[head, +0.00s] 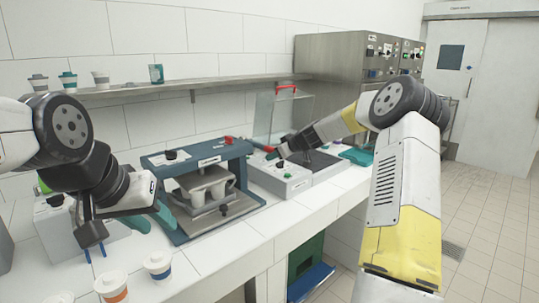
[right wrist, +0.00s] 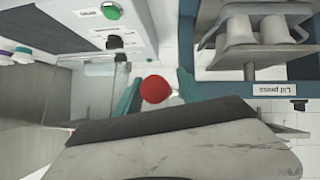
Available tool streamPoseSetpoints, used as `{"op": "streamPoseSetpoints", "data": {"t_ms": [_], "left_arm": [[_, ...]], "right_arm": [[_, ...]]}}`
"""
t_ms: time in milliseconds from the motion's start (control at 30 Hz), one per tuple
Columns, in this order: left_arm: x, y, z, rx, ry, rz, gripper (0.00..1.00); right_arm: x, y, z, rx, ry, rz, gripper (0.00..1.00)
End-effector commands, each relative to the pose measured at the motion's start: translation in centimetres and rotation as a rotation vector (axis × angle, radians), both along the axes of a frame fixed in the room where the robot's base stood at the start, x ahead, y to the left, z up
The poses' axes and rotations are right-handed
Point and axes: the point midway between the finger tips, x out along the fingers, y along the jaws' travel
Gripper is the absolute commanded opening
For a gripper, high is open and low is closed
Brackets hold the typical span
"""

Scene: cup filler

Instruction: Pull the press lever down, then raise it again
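The lid press (head: 236,152) is a blue frame with white cups inside it, and its label shows in the right wrist view (right wrist: 272,89). A red ball knob (right wrist: 155,90) shows between the teal fingertips of my right gripper (right wrist: 157,92), which are apart. A narrow gap shows on the knob's right; contact on its left I cannot tell. The rest of the lever is hard to make out. In the head view my right gripper (head: 284,154) is small, beside the press's right side. My left gripper (head: 151,218) has its teal fingers apart and empty, left of the press.
A white control box (head: 284,182) stands right of the press. A dark spout with blue tips (head: 91,235) is at the left. Lidded cups (head: 158,266) stand at the counter's front left. A shelf (head: 190,84) with several cups runs behind.

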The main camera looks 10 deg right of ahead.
Motion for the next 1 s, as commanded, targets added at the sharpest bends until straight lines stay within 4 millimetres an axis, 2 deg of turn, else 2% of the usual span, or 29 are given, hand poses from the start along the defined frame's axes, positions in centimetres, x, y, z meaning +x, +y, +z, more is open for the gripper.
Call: {"op": "streamPoseSetpoints", "data": {"t_ms": [267,700,1000], "left_arm": [[0.0,0.0,0.0,0.0,0.0,0.0,0.36],[0.0,0.0,0.0,0.0,0.0,0.0,0.36],[0.0,0.0,0.0,0.0,0.0,0.0,0.36]], "right_arm": [[-0.5,-0.3,0.5,0.0,-0.002,-0.001,0.47],[-5.5,-2.8,3.9,0.0,0.0,-0.001,0.47],[-5.9,-2.9,4.2,0.0,0.0,0.001,0.47]]}}
